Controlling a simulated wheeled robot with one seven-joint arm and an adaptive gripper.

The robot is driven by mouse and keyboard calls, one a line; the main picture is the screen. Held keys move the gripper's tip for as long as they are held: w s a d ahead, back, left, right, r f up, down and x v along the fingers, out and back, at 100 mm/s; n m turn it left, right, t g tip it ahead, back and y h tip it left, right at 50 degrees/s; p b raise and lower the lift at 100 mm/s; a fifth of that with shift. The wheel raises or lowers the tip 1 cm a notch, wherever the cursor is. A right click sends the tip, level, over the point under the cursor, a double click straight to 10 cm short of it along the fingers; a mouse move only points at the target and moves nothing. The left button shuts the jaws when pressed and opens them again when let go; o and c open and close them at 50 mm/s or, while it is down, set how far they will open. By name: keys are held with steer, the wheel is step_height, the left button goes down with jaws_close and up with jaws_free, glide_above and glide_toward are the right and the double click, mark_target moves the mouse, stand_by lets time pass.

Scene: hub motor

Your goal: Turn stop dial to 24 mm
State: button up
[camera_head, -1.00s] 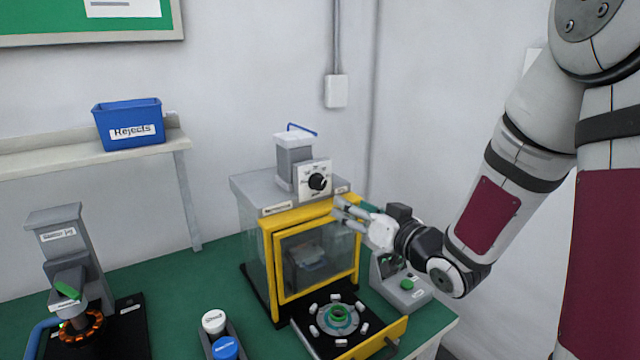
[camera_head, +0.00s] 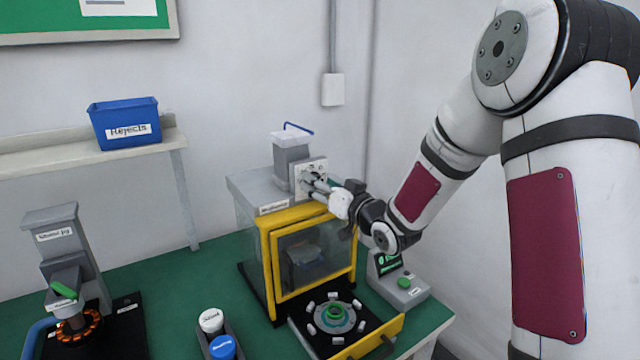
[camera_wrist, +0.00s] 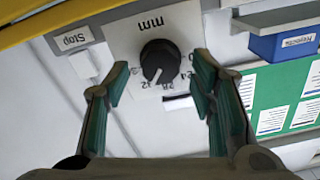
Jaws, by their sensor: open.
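The stop dial (camera_wrist: 160,62) is a round black knob on a white plate marked "mm". In the wrist view, which looks upside down, its light pointer line appears to lie between 32 and 28; 24 and 20 show to the right. My gripper (camera_wrist: 160,70) is open, one finger on each side of the knob in this view, with visible gaps and no clear contact. In the head view my gripper (camera_head: 316,186) is right at the dial plate (camera_head: 302,170) on top of the yellow-framed machine and hides most of the knob.
A "Stop" label (camera_wrist: 73,39) sits beside the plate. The yellow-framed machine (camera_head: 265,250) has a drawer (camera_head: 380,338) pulled out below. A box with a green button (camera_head: 404,283) stands to its right. A blue Rejects bin (camera_head: 125,115) is on the left shelf.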

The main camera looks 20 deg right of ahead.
steer(key=shift+w+a, duration=0.2)
steer(key=shift+w, duration=0.3)
steer(key=c, duration=1.2)
